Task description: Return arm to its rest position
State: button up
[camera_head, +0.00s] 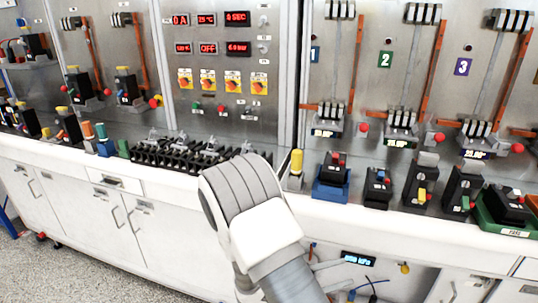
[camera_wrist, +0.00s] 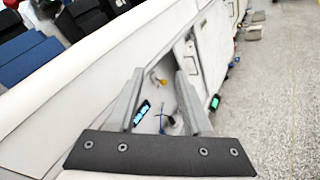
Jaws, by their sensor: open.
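My arm rises from the bottom middle of the head view in front of the white bench, and its bent white and grey joint covers part of the bench front. In the wrist view my gripper (camera_wrist: 157,102) shows two grey fingers spread apart with nothing between them. The fingers point toward the bench's lower front, where an open compartment holds a small lit display (camera_wrist: 142,110) and a yellow item.
The bench top (camera_head: 330,203) carries several black breakers, a blue tray (camera_head: 331,190) and a green tray (camera_head: 490,222). A row of black breakers (camera_head: 185,153) stands left of my arm. A control panel (camera_head: 215,60) with red displays stands behind. Speckled floor (camera_head: 45,262) is free at lower left.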

jog(key=s+d+r+m+g+y+p, duration=0.25)
jog(key=s+r+m+g+y, duration=0.45)
jog(key=s+r+m, duration=0.5)
jog(key=s+a+r+m+t+y, duration=0.1)
jog(key=s+a+r+t+y, duration=0.1)
jog(key=r, duration=0.3)
jog(key=s+a+r+m+t+y+p, duration=0.1)
jog(key=s+r+m+t+y, duration=0.1)
jog(key=r, duration=0.4)
jog(key=s+a+r+m+t+y+p, duration=0.1)
jog(key=s+a+r+t+y, duration=0.1)
jog(key=r+t+y, duration=0.1)
notch_tip(320, 180, up, 2)
jog(key=shift+a+r+y, duration=0.15)
jog(key=shift+a+y, duration=0.2)
jog(key=shift+y, duration=0.45)
jog(key=shift+d+m, duration=0.1)
jog(key=shift+m, duration=0.2)
